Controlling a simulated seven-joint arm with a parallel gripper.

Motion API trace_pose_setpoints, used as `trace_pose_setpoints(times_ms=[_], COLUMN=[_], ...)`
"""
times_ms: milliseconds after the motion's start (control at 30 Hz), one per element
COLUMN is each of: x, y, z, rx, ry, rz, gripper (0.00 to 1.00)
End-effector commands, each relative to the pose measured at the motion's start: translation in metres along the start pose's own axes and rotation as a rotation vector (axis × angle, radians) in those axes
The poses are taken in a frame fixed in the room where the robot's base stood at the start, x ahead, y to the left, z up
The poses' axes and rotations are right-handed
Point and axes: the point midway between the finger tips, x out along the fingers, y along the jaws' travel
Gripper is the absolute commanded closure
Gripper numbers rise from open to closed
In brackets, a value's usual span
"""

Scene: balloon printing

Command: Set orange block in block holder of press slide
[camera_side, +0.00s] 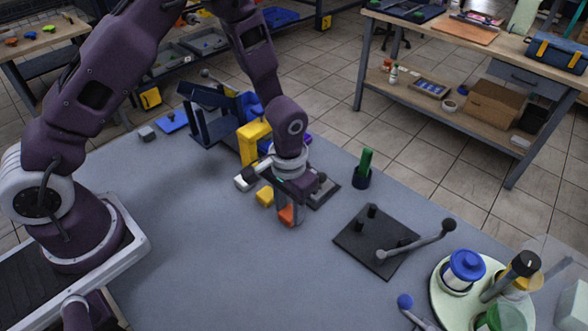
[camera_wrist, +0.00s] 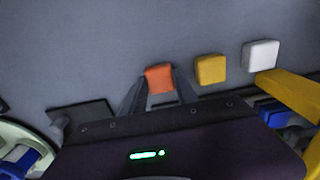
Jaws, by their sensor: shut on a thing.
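The orange block (camera_side: 286,216) is between the fingertips of my gripper (camera_side: 288,204), near the middle of the grey table. In the wrist view the orange block (camera_wrist: 160,78) shows between the two fingers of my gripper (camera_wrist: 160,92), which is shut on it. It is low, at or close to the tabletop; I cannot tell whether it touches. The press (camera_side: 250,140), with a yellow part and a dark blue frame, stands behind my gripper. I cannot make out its slide or block holder, as my wrist covers part of that area.
A yellow block (camera_side: 265,196) and a white block (camera_side: 245,181) lie in a row beside the orange one. A black plate (camera_side: 362,252) with posts and a lever lies to the right. A green-handled stamp (camera_side: 366,163) stands behind it. The table's front left is clear.

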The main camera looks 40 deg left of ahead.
Motion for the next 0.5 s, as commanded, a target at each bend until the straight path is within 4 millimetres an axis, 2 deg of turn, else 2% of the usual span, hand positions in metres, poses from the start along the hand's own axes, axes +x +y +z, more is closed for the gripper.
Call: trace_pose_setpoints(times_ms=[500], x=[-0.0083], y=[0.0000], z=[0.0000], rx=[0.000], ry=[0.000], rz=[0.000], gripper=[0.94])
